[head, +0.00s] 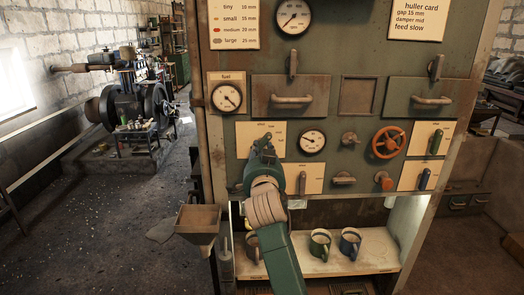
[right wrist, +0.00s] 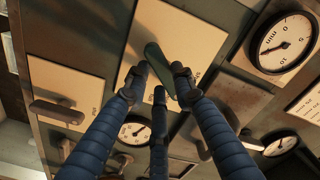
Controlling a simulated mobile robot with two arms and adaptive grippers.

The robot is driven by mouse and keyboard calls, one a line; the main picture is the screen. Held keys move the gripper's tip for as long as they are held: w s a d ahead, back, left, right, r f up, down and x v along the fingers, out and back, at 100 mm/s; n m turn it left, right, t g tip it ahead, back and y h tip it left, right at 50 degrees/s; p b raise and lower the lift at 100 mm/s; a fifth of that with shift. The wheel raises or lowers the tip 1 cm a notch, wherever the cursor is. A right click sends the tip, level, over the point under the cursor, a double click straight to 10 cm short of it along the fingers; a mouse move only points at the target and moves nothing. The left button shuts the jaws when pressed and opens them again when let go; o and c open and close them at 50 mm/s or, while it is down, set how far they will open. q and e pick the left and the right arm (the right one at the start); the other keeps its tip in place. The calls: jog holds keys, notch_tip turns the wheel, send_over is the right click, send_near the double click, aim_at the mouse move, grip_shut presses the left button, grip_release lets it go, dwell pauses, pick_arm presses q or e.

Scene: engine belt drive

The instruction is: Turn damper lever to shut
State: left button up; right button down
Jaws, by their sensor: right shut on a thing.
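A green lever (right wrist: 157,62), which I take to be the damper lever, sits on a pale label card (right wrist: 180,28) in the right wrist view. My right gripper (right wrist: 158,82) is shut on it, with blue fingers on both sides and a third finger below. In the head view my right gripper (head: 262,146) is in front of the same card (head: 278,131) on the green panel and hides most of the lever. The card's small print is too blurred to read. My left gripper is not in view.
A round gauge (head: 312,140), a red handwheel (head: 389,142), a green lever (head: 437,141) and a blue lever (head: 424,179) are to the right. A grey lever (head: 302,182) is close below my gripper. Mugs (head: 320,245) stand on the lower shelf (head: 375,258). A hopper (head: 198,222) is at left.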

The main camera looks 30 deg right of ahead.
jog(key=shift+s+d+r+n+p, duration=0.1)
jog(key=shift+n+p, duration=0.8)
jog(key=shift+n, duration=1.05)
jog(key=shift+d+n+p, duration=0.1)
jog(key=shift+n+p, duration=0.8)
jog(key=shift+n, duration=1.05)
jog(key=c, duration=1.4)
grip_release()
jog(key=shift+c, duration=0.2)
jog(key=shift+s+a, duration=0.1)
jog(key=v, duration=1.2)
